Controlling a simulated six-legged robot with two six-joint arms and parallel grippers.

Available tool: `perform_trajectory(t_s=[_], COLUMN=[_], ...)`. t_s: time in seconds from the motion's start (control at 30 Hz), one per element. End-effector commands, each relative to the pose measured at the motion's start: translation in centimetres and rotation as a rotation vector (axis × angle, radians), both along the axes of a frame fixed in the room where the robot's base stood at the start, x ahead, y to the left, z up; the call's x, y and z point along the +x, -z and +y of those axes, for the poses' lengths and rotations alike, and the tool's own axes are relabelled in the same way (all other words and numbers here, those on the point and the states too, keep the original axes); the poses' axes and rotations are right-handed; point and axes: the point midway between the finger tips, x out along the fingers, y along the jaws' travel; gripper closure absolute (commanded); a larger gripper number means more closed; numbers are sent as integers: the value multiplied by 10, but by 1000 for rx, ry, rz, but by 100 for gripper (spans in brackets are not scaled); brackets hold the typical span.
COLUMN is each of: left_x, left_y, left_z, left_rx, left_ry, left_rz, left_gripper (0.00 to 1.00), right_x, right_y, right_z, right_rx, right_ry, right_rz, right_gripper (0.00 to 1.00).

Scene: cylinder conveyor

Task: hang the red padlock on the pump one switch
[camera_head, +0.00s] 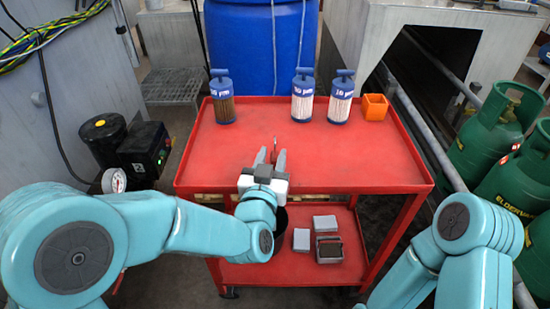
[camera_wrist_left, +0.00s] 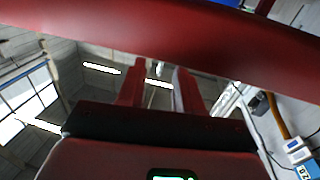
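My left gripper (camera_head: 271,157) is over the front part of the red cart's top, pointing away from me. Its two fingers stand apart, and a gap also shows between them in the left wrist view (camera_wrist_left: 158,82). A thin dark red piece, likely the red padlock (camera_head: 275,146), shows at the fingertips in the head view. It is too small to tell whether the fingers touch it. A black motor-like unit with a switch box (camera_head: 147,148) stands left of the cart; I cannot read which pump it is. My right gripper is out of view.
The red cart (camera_head: 330,160) carries several blue-capped cylinders and an orange box (camera_head: 375,107) at its back. Grey boxes (camera_head: 326,236) sit on its lower shelf. A gauge (camera_head: 114,180) is at left, green gas bottles (camera_head: 500,130) at right. The cart's middle is clear.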

Motion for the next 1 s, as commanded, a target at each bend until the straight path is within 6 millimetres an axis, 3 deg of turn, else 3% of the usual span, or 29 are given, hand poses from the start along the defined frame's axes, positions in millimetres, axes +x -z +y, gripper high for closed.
perform_trajectory(t_s=[0.13,0.37,0.4,0.5,0.87,1.0], left_x=[18,21,21,21,21,21], left_y=[0,0,0,0,-2,-20], left_z=[-3,-4,-4,-4,-4,-4], left_rx=[0,0,0,0,0,-2], left_ry=[0,0,0,0,0,0], left_rz=[1,0,0,0,-1,-4], left_gripper=[65,65,68,100,100,100], right_x=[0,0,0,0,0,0], right_y=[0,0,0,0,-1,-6], right_z=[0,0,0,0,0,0], right_rx=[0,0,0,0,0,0], right_ry=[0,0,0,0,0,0], right_rz=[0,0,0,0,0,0], right_gripper=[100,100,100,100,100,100])
